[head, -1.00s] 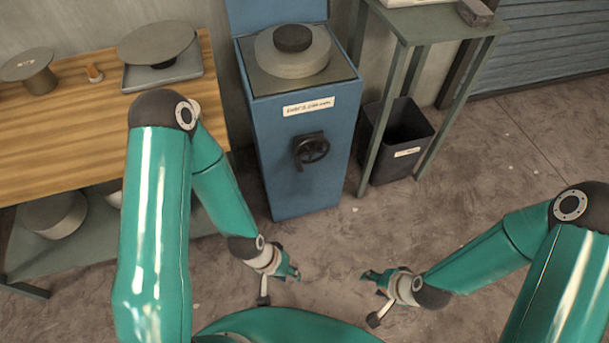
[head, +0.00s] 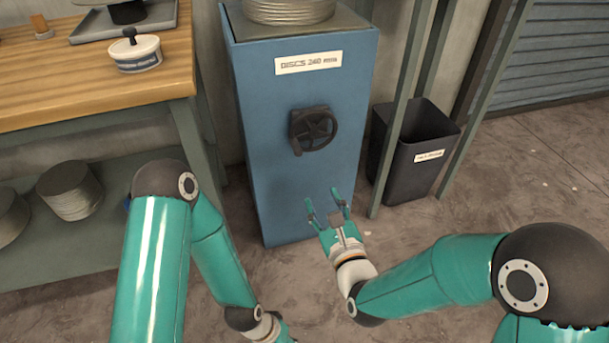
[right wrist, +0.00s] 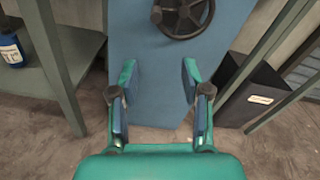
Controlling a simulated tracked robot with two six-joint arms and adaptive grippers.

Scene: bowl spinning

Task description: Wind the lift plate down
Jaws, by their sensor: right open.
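A blue cabinet (head: 285,190) stands ahead with a label reading "DISCS 240". A black handwheel (head: 314,130) sits on its front face; it also shows at the top of the right wrist view (right wrist: 182,14). A stack of grey discs (head: 290,10) stands on the cabinet top; the lift plate under it cannot be made out. My right gripper (head: 329,203) is open and empty, below the handwheel and apart from it, its fingers pointing at the cabinet front (right wrist: 158,85). My left arm hangs at the lower left; its fingers are cut off by the bottom edge.
A black bin (head: 412,155) stands right of the cabinet, behind green-grey stand legs (head: 400,100).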

